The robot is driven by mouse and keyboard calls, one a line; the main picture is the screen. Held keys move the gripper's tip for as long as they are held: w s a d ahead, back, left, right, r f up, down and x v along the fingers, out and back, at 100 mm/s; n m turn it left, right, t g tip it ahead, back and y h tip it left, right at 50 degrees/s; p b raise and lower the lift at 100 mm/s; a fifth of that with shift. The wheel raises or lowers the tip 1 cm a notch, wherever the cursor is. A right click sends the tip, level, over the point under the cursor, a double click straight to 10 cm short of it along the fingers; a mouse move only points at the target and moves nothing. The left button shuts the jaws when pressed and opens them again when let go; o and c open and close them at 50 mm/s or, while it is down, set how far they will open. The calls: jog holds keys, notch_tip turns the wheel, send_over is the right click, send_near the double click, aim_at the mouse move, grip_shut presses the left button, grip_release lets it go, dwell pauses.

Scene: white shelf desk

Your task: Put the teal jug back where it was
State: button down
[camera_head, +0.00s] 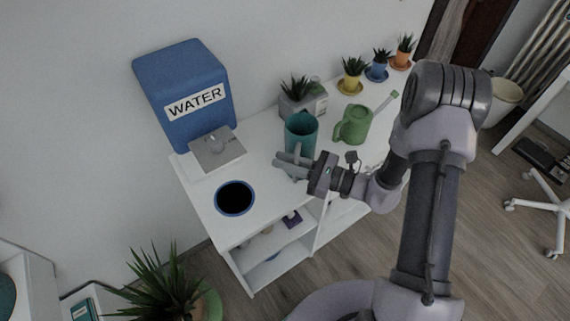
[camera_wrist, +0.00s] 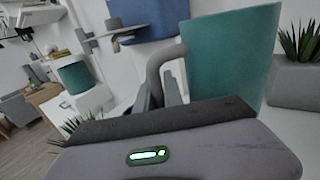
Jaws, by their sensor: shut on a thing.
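The teal jug (camera_head: 301,132) is upright over the white shelf desk (camera_head: 262,168), right of the blue water dispenser. In the wrist view the jug (camera_wrist: 228,62) stands large, with its grey handle (camera_wrist: 163,62) toward the left. My gripper (camera_head: 288,165) is at the near side of the jug. In the wrist view my gripper (camera_wrist: 160,92) is shut on the handle. My fingers partly hide the jug's lower part, so I cannot tell whether its base touches the desk.
The blue water dispenser (camera_head: 183,95) has a grey tray base (camera_head: 217,150). A round dark opening with a blue rim (camera_head: 235,198) is at the desk's front left. A grey planter (camera_head: 303,103) is behind the jug, and a green watering can (camera_head: 354,125) is to its right. Small potted plants (camera_head: 353,78) line the back.

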jog(key=shift+r, duration=0.1)
jog(key=shift+f, duration=0.2)
jog(key=c, duration=1.5)
grip_release()
jog(key=shift+s, duration=0.1)
jog(key=shift+o, duration=0.2)
jog(key=shift+r, duration=0.1)
